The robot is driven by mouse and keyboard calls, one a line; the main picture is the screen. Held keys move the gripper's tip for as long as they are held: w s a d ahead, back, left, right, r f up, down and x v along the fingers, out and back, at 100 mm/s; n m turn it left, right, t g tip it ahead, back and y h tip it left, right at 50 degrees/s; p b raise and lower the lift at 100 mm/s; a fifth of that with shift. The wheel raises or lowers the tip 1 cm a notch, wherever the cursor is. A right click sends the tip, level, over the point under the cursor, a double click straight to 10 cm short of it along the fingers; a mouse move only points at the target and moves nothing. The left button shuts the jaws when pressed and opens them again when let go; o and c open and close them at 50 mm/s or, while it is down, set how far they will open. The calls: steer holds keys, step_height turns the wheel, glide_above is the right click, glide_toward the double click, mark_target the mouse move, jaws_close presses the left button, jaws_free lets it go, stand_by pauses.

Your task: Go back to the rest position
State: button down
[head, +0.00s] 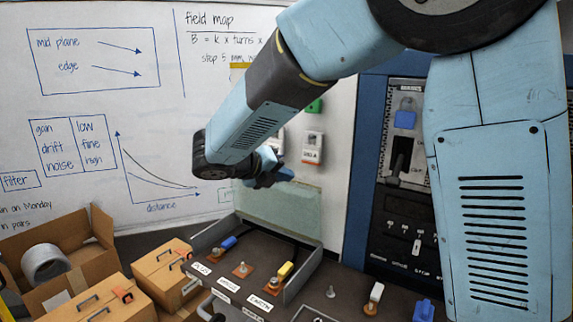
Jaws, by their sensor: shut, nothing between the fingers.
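My arm reaches from the upper right down to the left, and its wrist joint is in front of the whiteboard. My gripper (283,175) is small and partly hidden behind the forearm. It points right, held in the air above the open tray, and is shut with nothing in it. It appears apart from the panel behind it.
Below is a grey tray (308,283) with blue, orange and yellow connectors and labels. Cardboard boxes (160,268) stand at the lower left, one holding a tape roll (44,263). A dark rack (402,215) with switches is at the right. A whiteboard (85,210) stands behind.

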steer(key=s+d+r+m+g+y, duration=0.1)
steer(key=s+d+m+g, duration=0.15)
steer(key=d+m, duration=0.4)
steer(key=s+d+m+g+y, duration=0.1)
steer(key=s+d+m+y, duration=0.1)
steer(key=s+d+m, duration=0.4)
steer(key=s+d+r+m+g+y, duration=0.1)
steer(key=d+m+g, duration=0.1)
steer(key=d+m, duration=0.45)
steer(key=s+d+m+t+y, duration=0.1)
steer(key=s+d+m+y, duration=0.1)
steer(key=s+m, duration=0.5)
steer(key=s+d+m+t+y, duration=0.1)
steer(key=s+d+m+y, duration=0.2)
steer(key=s+m, duration=0.4)
steer(key=shift+s+d+m, duration=0.3)
steer(key=shift+d+m, duration=0.6)
steer(key=shift+m, duration=1.8)
steer(key=shift+r, duration=0.1)
stand_by(1.9)
